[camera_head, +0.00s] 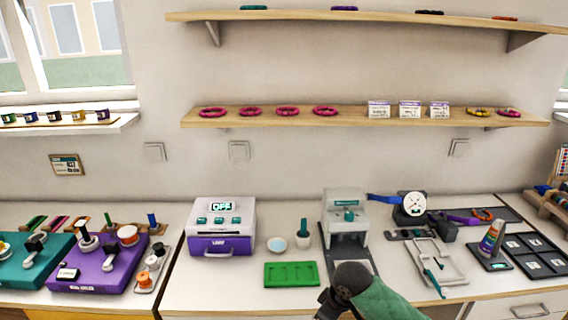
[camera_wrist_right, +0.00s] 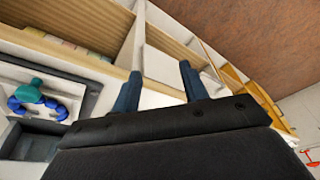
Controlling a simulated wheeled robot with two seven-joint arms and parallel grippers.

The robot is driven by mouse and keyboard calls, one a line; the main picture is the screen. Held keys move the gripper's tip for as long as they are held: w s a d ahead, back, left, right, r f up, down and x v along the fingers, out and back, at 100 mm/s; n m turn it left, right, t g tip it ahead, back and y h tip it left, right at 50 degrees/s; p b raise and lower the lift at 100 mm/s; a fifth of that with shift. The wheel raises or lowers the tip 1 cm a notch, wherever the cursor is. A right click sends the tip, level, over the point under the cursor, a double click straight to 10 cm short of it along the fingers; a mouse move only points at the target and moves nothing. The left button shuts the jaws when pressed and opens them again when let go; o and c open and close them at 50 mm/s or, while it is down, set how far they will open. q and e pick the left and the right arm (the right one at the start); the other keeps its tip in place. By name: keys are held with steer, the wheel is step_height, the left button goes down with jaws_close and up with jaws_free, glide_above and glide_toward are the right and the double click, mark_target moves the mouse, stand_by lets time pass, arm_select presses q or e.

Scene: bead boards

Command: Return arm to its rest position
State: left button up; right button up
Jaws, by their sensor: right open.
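My right arm (camera_head: 385,300), with a green sleeve and a dark joint, rises at the bottom edge of the head view, in front of the worktop. My right gripper (camera_wrist_right: 160,88) shows two blue fingers spread apart in the right wrist view. Nothing is between them, and they touch nothing that I can see. The fingertips cannot be made out clearly in the head view. My left arm and gripper are not in view.
The worktop holds a purple-and-white machine (camera_head: 222,226), a green tray (camera_head: 291,274), a grey press (camera_head: 345,215) and a dark compartment tray (camera_head: 535,255). Shelves (camera_head: 370,116) hang behind.

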steer(key=s+f+m+t, duration=0.2)
steer(key=s+f+m, duration=0.15)
steer(key=s, duration=0.75)
steer(key=s+d+f+m+h, duration=0.1)
steer(key=s+d+f+m, duration=0.1)
steer(key=s+d, duration=0.4)
steer(key=s+d+f+m+h, duration=0.15)
steer(key=s+d, duration=0.25)
steer(key=s, duration=0.5)
steer(key=s+a+f+g, duration=0.1)
steer(key=s+a+f, duration=0.1)
steer(key=f, duration=1.5)
steer(key=s+a+f+g, duration=0.1)
steer(key=a+f, duration=0.1)
steer(key=f, duration=1.6)
steer(key=shift+s+m, duration=0.4)
steer(key=shift+y, duration=0.35)
